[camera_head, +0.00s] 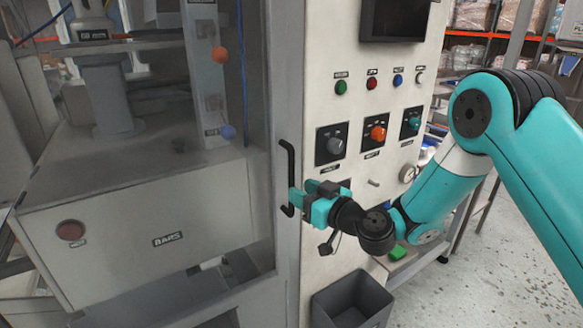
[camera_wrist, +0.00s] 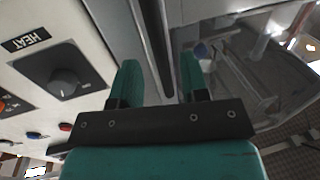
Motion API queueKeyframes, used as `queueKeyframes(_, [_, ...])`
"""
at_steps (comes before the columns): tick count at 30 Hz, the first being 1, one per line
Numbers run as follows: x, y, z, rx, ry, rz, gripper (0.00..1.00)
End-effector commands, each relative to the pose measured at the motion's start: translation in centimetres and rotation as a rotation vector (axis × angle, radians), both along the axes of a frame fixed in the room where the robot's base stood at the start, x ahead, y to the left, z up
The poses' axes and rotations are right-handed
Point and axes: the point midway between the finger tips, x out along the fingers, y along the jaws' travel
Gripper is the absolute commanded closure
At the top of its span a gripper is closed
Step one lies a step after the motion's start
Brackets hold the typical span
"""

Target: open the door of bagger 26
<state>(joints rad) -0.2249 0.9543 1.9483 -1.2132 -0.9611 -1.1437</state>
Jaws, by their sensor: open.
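The bagger door is a clear panel in a grey frame (camera_head: 283,85), and it looks shut in the head view. A black vertical bar handle (camera_head: 288,160) is mounted on the frame's right side. My gripper (camera_head: 296,200) is at the handle's lower part, coming from the right. In the wrist view my gripper (camera_wrist: 160,80) is open, with teal fingers apart and a dark upright bar (camera_wrist: 154,45), apparently the handle, between them. I cannot tell whether a finger touches it. No number 26 is readable.
Right of the door is a white control panel (camera_head: 350,95) with buttons and knobs, including an orange knob (camera_head: 378,133). A dark grey bin (camera_head: 352,302) stands below my gripper. Shelving (camera_head: 470,40) is at the back right. Bare floor (camera_head: 490,265) is at the lower right.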

Motion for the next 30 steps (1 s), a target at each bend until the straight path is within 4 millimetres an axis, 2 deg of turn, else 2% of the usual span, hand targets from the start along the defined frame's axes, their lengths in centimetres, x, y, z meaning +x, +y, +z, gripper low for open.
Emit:
queueKeyframes(1, [0.6, 0.8, 0.7, -0.001, -0.002, 0.003, 0.59])
queueKeyframes(6, [2.2, 2.3, 0.4, -0.001, -0.002, 0.001, 0.59])
queueKeyframes(19, [3.0, 3.0, 0.0, 0.001, -0.001, -0.001, 0.59])
queueKeyframes(20, [3.0, 3.0, 0.0, 0.001, -0.001, -0.001, 0.63])
queueKeyframes(24, [3.0, 3.0, 0.0, 0.001, -0.001, -0.001, 0.96])
queueKeyframes(25, [3.0, 3.0, 0.0, 0.001, -0.001, -0.001, 1.0])
queueKeyframes(30, [3.0, 3.0, 0.0, 0.001, -0.001, -0.001, 1.0])
